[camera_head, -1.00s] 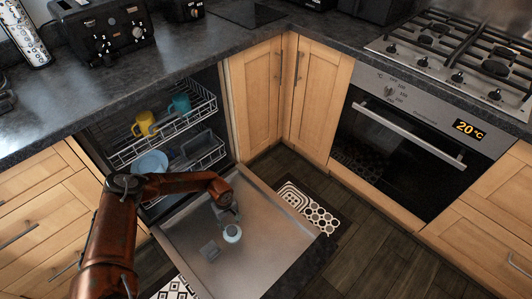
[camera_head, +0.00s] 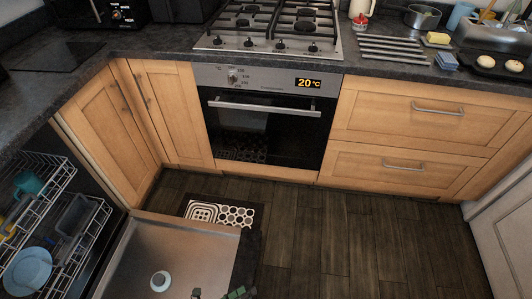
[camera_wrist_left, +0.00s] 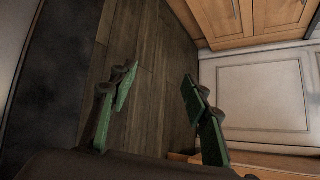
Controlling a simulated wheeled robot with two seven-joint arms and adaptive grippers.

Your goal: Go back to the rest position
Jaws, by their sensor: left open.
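My left gripper (camera_head: 217,294) shows only its green-padded fingertips at the bottom edge of the head view, beside the right edge of the open dishwasher door. In the left wrist view its two fingers (camera_wrist_left: 158,90) are spread wide with nothing between them. Dark wooden floor lies beyond them. My right gripper does not show in either view.
The dishwasher door (camera_head: 180,249) is folded down, with a round white cap (camera_head: 160,281) on it. Racks (camera_head: 88,232) holding dishes stand at left. The oven (camera_head: 268,125) is shut. Open floor (camera_head: 345,240) lies to the right.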

